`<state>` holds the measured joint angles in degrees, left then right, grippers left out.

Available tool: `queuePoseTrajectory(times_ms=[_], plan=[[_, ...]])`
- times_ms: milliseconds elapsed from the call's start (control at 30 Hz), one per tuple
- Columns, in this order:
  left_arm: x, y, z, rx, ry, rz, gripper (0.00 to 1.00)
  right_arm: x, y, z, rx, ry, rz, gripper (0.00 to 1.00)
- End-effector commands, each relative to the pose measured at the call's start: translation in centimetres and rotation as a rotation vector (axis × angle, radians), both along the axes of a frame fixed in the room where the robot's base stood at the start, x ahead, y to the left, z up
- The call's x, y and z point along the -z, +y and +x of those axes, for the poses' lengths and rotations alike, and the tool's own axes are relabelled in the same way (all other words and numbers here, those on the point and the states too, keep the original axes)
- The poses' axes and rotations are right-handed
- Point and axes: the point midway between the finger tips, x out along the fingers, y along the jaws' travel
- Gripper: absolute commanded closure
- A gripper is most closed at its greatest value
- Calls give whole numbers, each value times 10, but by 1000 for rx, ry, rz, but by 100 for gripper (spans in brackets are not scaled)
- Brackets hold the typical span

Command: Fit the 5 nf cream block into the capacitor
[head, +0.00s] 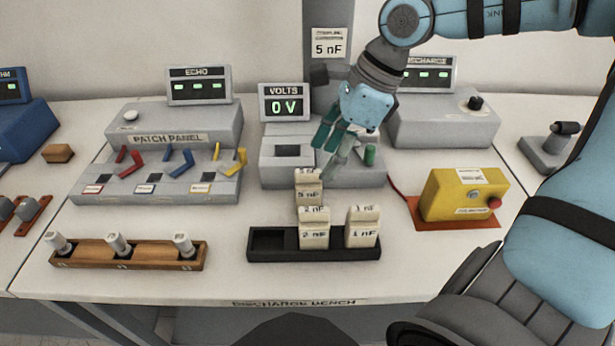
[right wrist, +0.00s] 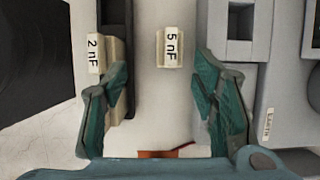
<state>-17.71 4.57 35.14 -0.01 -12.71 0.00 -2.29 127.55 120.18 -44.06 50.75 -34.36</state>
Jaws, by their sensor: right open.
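The 5 nF cream block (head: 308,190) stands on the bench between the black rack and the grey capacitor (head: 283,175). In the right wrist view the 5 nF block (right wrist: 170,48) lies in the gap between my finger lines, apart from both fingers. The capacitor has a dark square slot in its top, which looks empty; it also shows in the right wrist view (right wrist: 240,50). My right gripper (head: 328,150) is open and empty, pointing down over the capacitor's front, above and behind the block. My left gripper is not in view.
The black rack (head: 265,255) holds a 2 nF block (head: 314,228) and a 1 nF block (head: 362,227); its left pocket is empty. A voltmeter (head: 285,103) reads 0 V. A yellow box (head: 460,195) stands right, a wooden fuse tray (head: 130,256) left.

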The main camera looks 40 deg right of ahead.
Motion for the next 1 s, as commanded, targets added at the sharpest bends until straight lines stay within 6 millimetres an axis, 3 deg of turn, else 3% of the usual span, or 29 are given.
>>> queuePoseTrajectory(times_ms=[333, 600, 933, 1000], plan=[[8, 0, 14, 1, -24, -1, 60, 55, 10, 17, -2, 4, -2, 47], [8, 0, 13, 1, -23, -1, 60, 61, 13, 20, -1, -3, 1, 47], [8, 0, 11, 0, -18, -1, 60, 61, 13, 20, -1, -2, 0, 98], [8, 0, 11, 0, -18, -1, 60, 61, 13, 20, -1, -2, 0, 100]])
